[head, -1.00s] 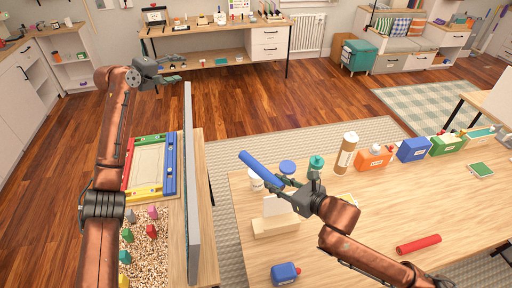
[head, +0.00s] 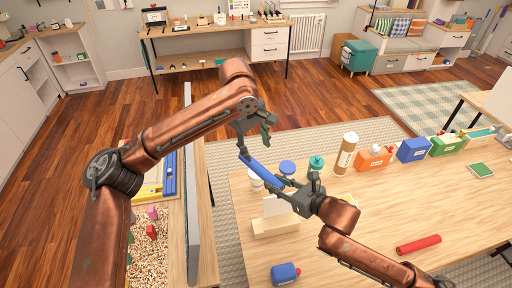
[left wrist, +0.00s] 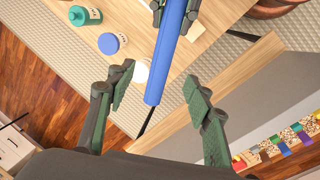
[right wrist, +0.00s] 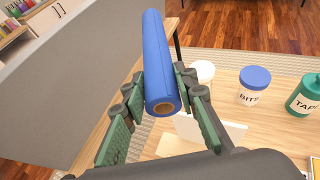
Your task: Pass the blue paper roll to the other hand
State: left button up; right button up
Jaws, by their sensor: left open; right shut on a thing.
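The blue paper roll (head: 262,170) is held above the near table in the head view. My right gripper (head: 291,188) is shut on its lower right end; the right wrist view shows the roll (right wrist: 157,60) between the fingers, its hollow end toward the camera. My left gripper (head: 254,147) is open above the roll's upper left end. In the left wrist view the free end of the roll (left wrist: 165,70) points in between the spread fingers of my left gripper (left wrist: 158,90), with gaps on both sides. No contact with the left fingers shows.
A grey upright panel (head: 190,220) stands left of the table (head: 350,235). A wooden block with a white card (head: 276,226) and a red roll (head: 418,244) are also on the table.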

aim_at(261, 169)
pick_arm(q)
jog(key=x, duration=1.2)
jog(key=shift+s+a+f, duration=0.15)
jog(key=shift+s+a, duration=0.05)
jog(key=shift+s, duration=0.1)
jog(key=shift+c, duration=0.4)
jog(key=c, duration=1.1)
jog(key=shift+c, duration=0.5)
pick_arm(e)
jog(key=o, duration=1.3)
